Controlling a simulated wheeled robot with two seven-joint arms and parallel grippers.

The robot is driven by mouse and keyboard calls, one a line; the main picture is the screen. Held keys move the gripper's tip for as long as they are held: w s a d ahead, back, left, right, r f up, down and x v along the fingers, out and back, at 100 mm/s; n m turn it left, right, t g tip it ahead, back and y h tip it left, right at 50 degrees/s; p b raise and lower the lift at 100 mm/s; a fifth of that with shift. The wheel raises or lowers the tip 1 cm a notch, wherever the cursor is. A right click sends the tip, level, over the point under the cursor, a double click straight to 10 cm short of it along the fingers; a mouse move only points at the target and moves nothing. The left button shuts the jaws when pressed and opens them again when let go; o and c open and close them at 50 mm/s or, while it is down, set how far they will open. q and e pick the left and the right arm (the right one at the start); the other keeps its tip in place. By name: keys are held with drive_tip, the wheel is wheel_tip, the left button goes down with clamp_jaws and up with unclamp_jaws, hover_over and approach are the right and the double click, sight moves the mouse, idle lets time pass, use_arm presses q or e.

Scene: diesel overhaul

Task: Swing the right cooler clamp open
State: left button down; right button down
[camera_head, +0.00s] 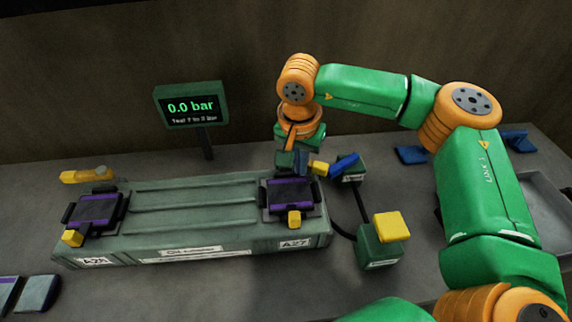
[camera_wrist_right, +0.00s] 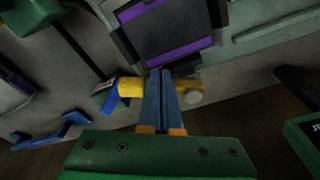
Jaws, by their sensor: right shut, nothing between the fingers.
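The oil cooler (camera_head: 195,215) is a long grey-green block with a purple-striped black port (camera_head: 291,197) at its right end, by label A27. The right clamp is a yellow bar (camera_head: 318,168) at the back edge of that port, partly hidden by my gripper. In the wrist view the yellow bar (camera_wrist_right: 132,87) lies beside the port (camera_wrist_right: 165,40), with a round grey pivot (camera_wrist_right: 194,96) at one end. My right gripper (camera_head: 287,165) is shut and empty. Its blue fingertips (camera_wrist_right: 161,76) lie across the bar; whether they touch it I cannot tell. My left gripper is out of view.
The left clamp (camera_head: 85,175) is a yellow bar at the back left. A display (camera_head: 190,106) reading 0.0 bar stands behind. A blue-handled valve (camera_head: 345,163) and a yellow-topped green block (camera_head: 380,245) are close on the right. A grey tray (camera_head: 548,195) lies far right.

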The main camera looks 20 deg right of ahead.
drive_tip(key=shift+w+d, duration=0.2)
drive_tip(key=shift+d, duration=0.35)
drive_tip(key=shift+w+d, duration=0.2)
drive_tip(key=shift+s+a, duration=0.1)
drive_tip(key=shift+a, duration=0.05)
drive_tip(key=shift+r, duration=0.1)
wheel_tip(320, 180, up, 8)
drive_tip(key=p, duration=0.6)
drive_tip(key=shift+p, duration=0.3)
